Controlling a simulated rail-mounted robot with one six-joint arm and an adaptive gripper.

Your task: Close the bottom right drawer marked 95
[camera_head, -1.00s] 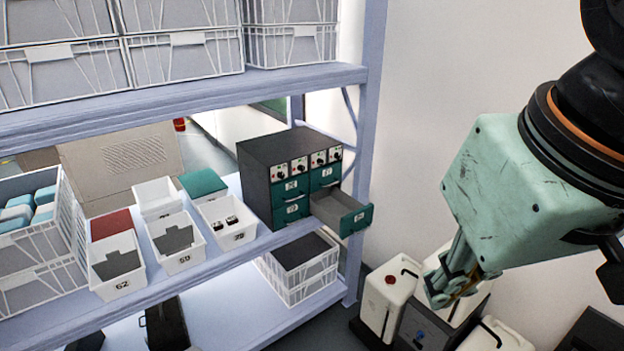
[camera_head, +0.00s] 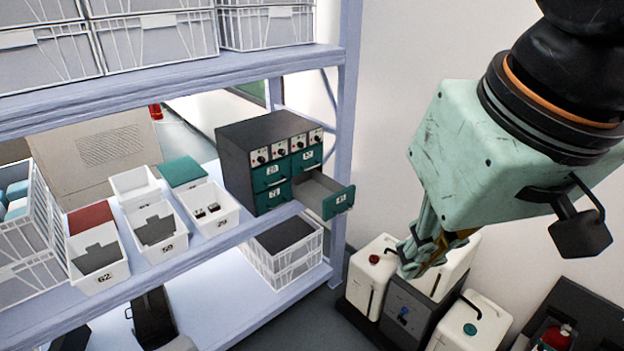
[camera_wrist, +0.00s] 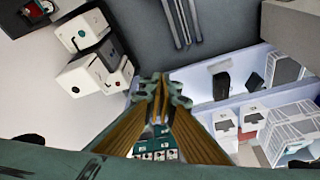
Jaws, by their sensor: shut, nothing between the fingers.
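The bottom right drawer (camera_head: 338,203) has a teal front and is pulled open from the dark drawer cabinet (camera_head: 243,160) on the shelf. Its label is too small to read surely. The other teal drawer fronts look flush with the cabinet. My gripper (camera_head: 408,268) is shut and empty, pointing down in front of the shelf, to the right of the open drawer and apart from it. In the wrist view my gripper's fingers (camera_wrist: 160,85) are together, and part of the cabinet's front (camera_wrist: 156,150) shows between the finger links.
White numbered bins (camera_head: 158,230) stand left of the cabinet. A shelf post (camera_head: 347,130) rises just behind the drawer. White canisters (camera_head: 372,272) stand on the floor below my gripper. The space between gripper and drawer looks clear.

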